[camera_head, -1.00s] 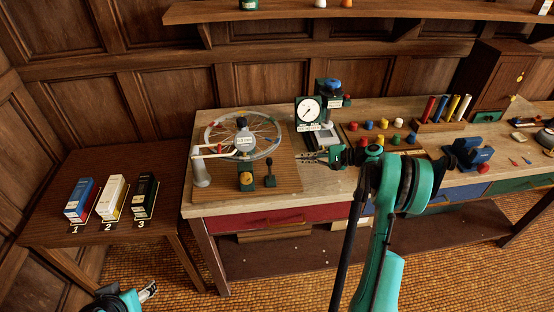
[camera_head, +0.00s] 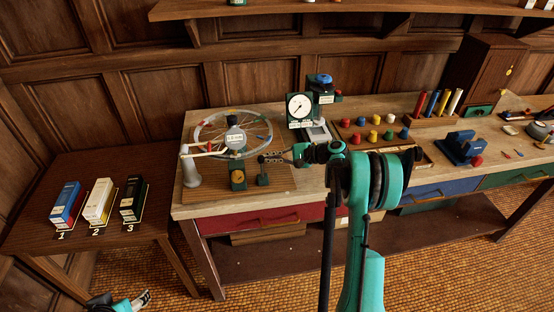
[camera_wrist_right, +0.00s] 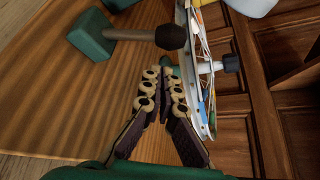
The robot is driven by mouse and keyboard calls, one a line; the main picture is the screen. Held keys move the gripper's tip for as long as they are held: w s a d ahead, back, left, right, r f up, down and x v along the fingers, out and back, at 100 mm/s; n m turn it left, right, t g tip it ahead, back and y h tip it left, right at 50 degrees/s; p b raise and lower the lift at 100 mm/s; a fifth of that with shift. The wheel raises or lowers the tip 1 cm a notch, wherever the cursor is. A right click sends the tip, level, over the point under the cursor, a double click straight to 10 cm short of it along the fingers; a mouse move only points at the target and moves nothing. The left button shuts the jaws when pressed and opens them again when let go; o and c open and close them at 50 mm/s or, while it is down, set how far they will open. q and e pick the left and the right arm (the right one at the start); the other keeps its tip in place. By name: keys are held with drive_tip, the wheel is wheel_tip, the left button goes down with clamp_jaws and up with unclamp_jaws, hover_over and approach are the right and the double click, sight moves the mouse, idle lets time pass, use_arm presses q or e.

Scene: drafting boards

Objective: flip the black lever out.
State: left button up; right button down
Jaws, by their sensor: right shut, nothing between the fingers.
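The black lever is a grey stem with a dark knob on a green base (camera_head: 262,180), on the wooden board at the front of the bench. The right wrist view shows its knob (camera_wrist_right: 170,37) just beyond my fingertips, with the stem running left to the base. My right gripper (camera_head: 264,158) is shut and empty; its fingers (camera_wrist_right: 164,82) are close to the knob, and I see a small gap in the wrist view. In the head view the fingertips overlap the knob's place and partly hide it. My left gripper (camera_head: 140,299) is low at the lower left, far from the lever.
A spoked wheel (camera_head: 202,137) on a stand is right behind the lever, its rim near my fingers. A dial gauge (camera_head: 300,109) stands behind right. Three numbered boxes (camera_head: 98,203) are on the side table.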

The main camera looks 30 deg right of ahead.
drive_tip(key=shift+s+a+r, duration=0.4)
drive_tip(key=shift+s+r, duration=0.2)
drive_tip(key=shift+s, duration=0.1)
drive_tip(key=shift+s+a+r+n+t+b, duration=0.1)
drive_tip(key=shift+s+r+n+t+b, duration=0.1)
drive_tip(key=shift+s+n+t+b, duration=0.25)
drive_tip(key=shift+r, duration=0.1)
drive_tip(key=shift+s+a+r, duration=0.15)
drive_tip(key=shift+s+r, duration=0.1)
drive_tip(key=shift+s, duration=0.3)
drive_tip(key=shift+s+a+r, duration=0.1)
drive_tip(key=shift+s+a, duration=0.05)
drive_tip(key=shift+s, duration=0.4)
drive_tip(key=shift+s+a+r, duration=0.1)
drive_tip(key=shift+s+a, duration=0.05)
drive_tip(key=shift+s, duration=0.35)
drive_tip(key=shift+s+a+f+b, duration=0.1)
drive_tip(key=shift+s+a+b, duration=0.1)
drive_tip(key=shift+s, duration=0.2)
drive_tip(key=shift+s+a+f+b, duration=0.1)
drive_tip(key=shift+s+b, duration=0.05)
drive_tip(key=shift+s, duration=0.25)
drive_tip(key=shift+s, duration=0.1)
